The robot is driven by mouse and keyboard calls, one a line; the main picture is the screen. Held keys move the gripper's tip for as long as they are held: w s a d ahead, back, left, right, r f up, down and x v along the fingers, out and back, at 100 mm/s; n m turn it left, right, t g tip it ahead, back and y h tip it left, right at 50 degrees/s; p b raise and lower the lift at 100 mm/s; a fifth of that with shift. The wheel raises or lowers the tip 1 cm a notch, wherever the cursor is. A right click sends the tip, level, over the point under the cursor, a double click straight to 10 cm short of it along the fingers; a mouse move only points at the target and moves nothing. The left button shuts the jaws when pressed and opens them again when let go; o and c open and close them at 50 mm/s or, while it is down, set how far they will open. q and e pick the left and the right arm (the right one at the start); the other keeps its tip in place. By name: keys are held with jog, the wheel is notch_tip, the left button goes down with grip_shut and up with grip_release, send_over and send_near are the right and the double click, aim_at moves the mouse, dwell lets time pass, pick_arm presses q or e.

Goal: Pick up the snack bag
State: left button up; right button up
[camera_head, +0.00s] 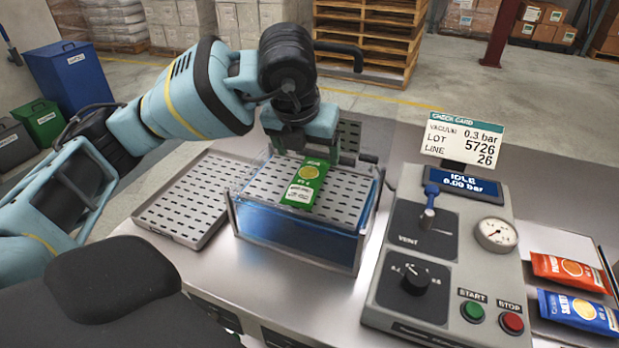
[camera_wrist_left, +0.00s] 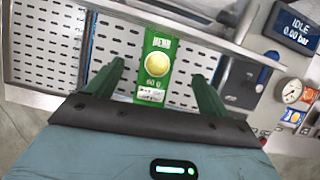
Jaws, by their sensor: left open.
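The green snack bag (camera_head: 306,184) lies on the slotted plate (camera_head: 343,193) of a clear blue-sided box (camera_head: 290,237). It has a yellow disc and a white label, and also shows in the left wrist view (camera_wrist_left: 156,66). My left gripper (camera_head: 312,153) is open and empty above the far end of the bag, partly covering that end. In the left wrist view its two fingers (camera_wrist_left: 157,78) stand on either side of the bag, with gaps. I cannot tell their exact height over it. My right gripper is not in view.
A slotted tray (camera_head: 183,207) lies left of the box. A control panel (camera_head: 447,255) with knobs, gauge and buttons stands right, with a check card (camera_head: 462,138) behind. An orange bag (camera_head: 570,272) and a blue bag (camera_head: 579,311) lie far right. Pallets (camera_head: 368,35) stand behind.

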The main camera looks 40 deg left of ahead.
aim_at(311, 169)
pick_arm(q)
jog(key=shift+x, duration=1.05)
jog(key=x, duration=0.5)
jog(key=shift+s+a, duration=0.1)
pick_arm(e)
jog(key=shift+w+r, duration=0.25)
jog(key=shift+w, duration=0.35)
pick_arm(q)
jog(key=shift+c, duration=0.3)
jog(key=c, duration=1)
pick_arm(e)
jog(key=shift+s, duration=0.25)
pick_arm(q)
jog(key=shift+r, duration=0.1)
